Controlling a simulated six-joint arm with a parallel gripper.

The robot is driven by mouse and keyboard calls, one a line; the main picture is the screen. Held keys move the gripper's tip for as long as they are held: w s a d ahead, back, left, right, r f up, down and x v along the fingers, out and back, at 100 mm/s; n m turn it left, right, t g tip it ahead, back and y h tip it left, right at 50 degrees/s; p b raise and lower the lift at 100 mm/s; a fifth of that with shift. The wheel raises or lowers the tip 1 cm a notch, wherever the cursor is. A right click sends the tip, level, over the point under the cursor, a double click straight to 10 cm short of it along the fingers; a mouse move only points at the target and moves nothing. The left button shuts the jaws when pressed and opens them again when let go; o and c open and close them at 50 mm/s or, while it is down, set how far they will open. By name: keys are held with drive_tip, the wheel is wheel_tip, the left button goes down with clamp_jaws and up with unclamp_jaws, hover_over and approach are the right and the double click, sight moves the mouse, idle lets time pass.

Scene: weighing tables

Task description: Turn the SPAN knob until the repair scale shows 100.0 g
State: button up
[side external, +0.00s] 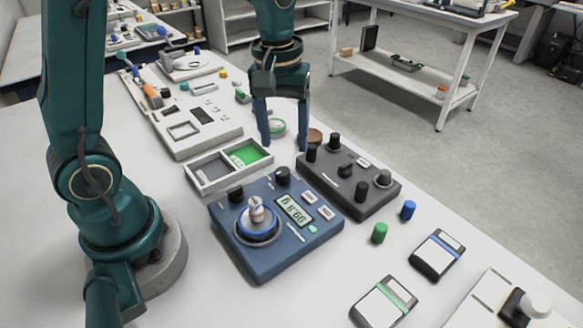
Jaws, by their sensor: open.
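The repair scale (300,244) is a blue box on the white table. A small metal weight (256,210) stands on its round pan (245,229). Its display (295,211) is turned away from this view; it seems to read 99 point something, with the last digit unclear. Two black knobs, a left one (236,194) and a right one (283,175), sit on its back edge; I cannot read which is SPAN. My gripper (284,146) points down, open with nothing visible between its fingers, above and behind the right knob and apart from it.
A dark grey box with several black knobs (350,188) stands close to the scale's right. A divided tray (207,185) with grey and green compartments lies behind it. Green (379,233) and blue (408,210) cylinders and two pocket scales (437,255) are at the right.

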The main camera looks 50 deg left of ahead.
sight(283, 171)
drive_tip(key=shift+s+a+f+g, duration=0.15)
drive_tip(key=shift+f+g, duration=0.15)
drive_tip(key=shift+f, duration=3.1)
drive_tip(key=shift+c, duration=0.4)
clamp_jaws()
